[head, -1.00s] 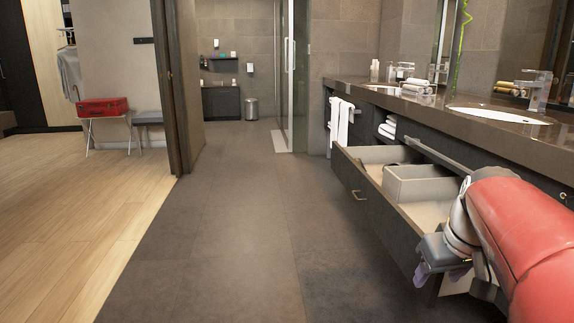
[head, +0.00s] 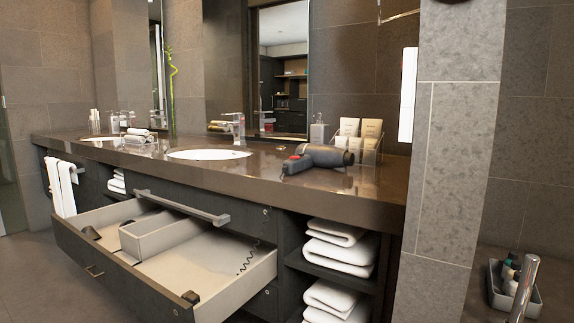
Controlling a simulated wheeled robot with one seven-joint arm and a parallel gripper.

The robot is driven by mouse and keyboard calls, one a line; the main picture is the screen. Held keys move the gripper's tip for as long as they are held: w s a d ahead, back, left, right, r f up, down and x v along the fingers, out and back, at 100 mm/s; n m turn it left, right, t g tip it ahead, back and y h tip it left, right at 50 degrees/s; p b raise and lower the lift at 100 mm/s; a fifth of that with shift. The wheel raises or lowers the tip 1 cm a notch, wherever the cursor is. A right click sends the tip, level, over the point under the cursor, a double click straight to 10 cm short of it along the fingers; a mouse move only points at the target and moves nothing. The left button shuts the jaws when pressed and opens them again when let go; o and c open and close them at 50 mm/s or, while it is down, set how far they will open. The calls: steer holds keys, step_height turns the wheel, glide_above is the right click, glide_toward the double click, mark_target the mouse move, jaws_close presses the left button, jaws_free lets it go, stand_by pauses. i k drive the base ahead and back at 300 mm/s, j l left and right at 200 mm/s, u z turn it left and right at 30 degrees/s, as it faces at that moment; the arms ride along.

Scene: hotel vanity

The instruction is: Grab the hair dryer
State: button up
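The hair dryer (head: 325,155) is dark grey with a red detail near its left end.
An open drawer (head: 72,248) juts out below the counter, holding a beige divider box and a coiled black cord. A clear holder with packets (head: 365,150) stands just behind the dryer. Folded towels (head: 334,252) fill shelves below. A tiled pillar (head: 446,150) stands at right.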

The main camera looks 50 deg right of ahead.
mark_target(318, 155)
steer(key=z, duration=1.8)
